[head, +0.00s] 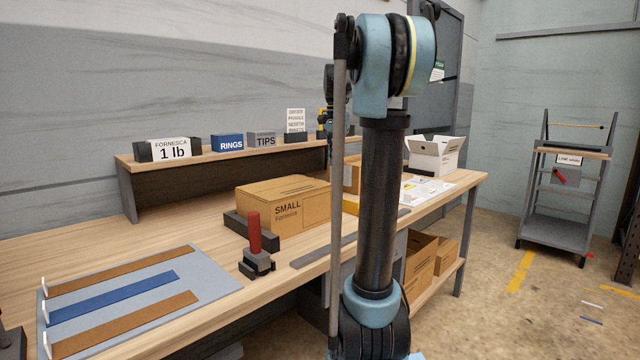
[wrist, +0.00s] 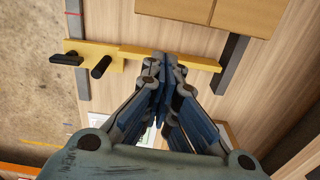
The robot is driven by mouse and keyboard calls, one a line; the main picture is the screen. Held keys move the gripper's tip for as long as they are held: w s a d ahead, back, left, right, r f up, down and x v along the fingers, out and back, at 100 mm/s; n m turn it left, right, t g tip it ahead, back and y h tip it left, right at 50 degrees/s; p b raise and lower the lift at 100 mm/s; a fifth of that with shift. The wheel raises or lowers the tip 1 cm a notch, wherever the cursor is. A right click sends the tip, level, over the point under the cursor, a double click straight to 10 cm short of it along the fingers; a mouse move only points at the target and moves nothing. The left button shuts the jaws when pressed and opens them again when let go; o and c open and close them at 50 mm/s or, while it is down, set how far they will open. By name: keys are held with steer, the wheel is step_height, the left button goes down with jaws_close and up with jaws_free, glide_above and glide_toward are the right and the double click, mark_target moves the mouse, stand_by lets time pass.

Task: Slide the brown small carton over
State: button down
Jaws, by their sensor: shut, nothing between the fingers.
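The brown small carton (head: 290,205), marked "SMALL", lies on the wooden workbench (head: 165,225) in the head view, left of my arm. A brown carton surface (wrist: 235,14) shows at the top edge of the wrist view; I cannot tell whether it is the same carton. My gripper (wrist: 163,65) is shut and empty. Its fingertips appear close to a yellow bar (wrist: 135,55) with black knobs, below the brown carton surface in the picture. Whether they touch the bar is unclear. My arm hides part of the bench in the head view.
A dark block (head: 240,223) stands at the small carton's left end, with a red-handled tool (head: 254,235) in front. A mat with strips (head: 215,270) lies left. Another brown carton (head: 351,176) is partly behind my arm. An open white box (head: 435,155) stands at the far end.

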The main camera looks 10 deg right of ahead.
steer(key=w+a+f, duration=0.1)
steer(key=a+f, duration=0.2)
steer(key=f, duration=0.6)
steer(key=shift+w+a+m, duration=0.3)
steer(key=shift+w+m, duration=0.1)
stand_by(0.4)
steer(key=shift+s+a, duration=0.4)
steer(key=shift+a, duration=0.25)
steer(key=shift+f, duration=0.1)
